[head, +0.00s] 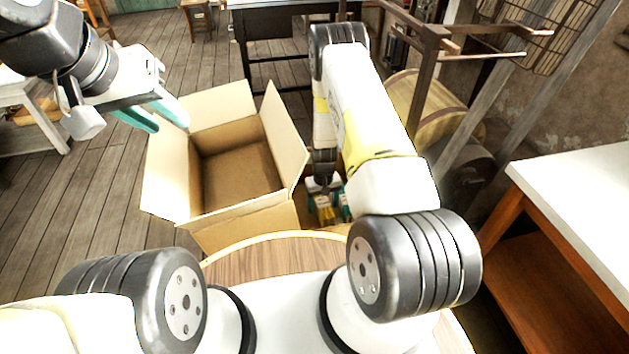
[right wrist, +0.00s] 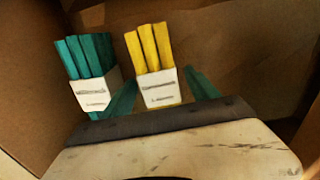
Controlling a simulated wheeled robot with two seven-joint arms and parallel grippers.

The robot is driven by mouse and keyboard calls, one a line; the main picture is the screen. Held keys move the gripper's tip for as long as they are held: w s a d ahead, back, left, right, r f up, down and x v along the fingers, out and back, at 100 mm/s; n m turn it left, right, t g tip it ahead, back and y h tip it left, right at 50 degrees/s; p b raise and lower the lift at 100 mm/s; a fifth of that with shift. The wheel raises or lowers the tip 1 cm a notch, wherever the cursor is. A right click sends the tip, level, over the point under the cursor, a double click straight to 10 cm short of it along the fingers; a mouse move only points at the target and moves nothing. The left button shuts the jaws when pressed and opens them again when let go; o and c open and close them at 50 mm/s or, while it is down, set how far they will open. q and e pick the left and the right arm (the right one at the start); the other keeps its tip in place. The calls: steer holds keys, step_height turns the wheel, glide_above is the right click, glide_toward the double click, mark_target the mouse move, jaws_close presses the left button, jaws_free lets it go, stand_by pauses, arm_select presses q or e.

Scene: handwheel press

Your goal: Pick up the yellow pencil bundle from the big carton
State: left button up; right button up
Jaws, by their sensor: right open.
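The yellow pencil bundle (right wrist: 148,48), with a white printed wrap, stands in a cardboard carton in the right wrist view. It also shows small below my right arm in the head view (head: 324,211). A teal bundle (right wrist: 86,58) with a similar wrap is left of it. My right gripper (right wrist: 160,82) is open, its teal fingers on either side of the yellow bundle in the picture; contact cannot be told. In the head view my arm hides most of that spot. My left gripper (head: 153,115) is open and empty, left of the open carton.
A large carton (head: 175,185) with raised flaps stands open, its visible inside empty. A round wooden top (head: 290,250) is close in front of me. A white-topped bench (head: 580,195) is at the right. A barrel and wooden frame (head: 425,75) stand behind my right arm.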

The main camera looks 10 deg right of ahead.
steer(key=shift+f, duration=0.3)
jaws_close()
steer(key=shift+r, duration=0.1)
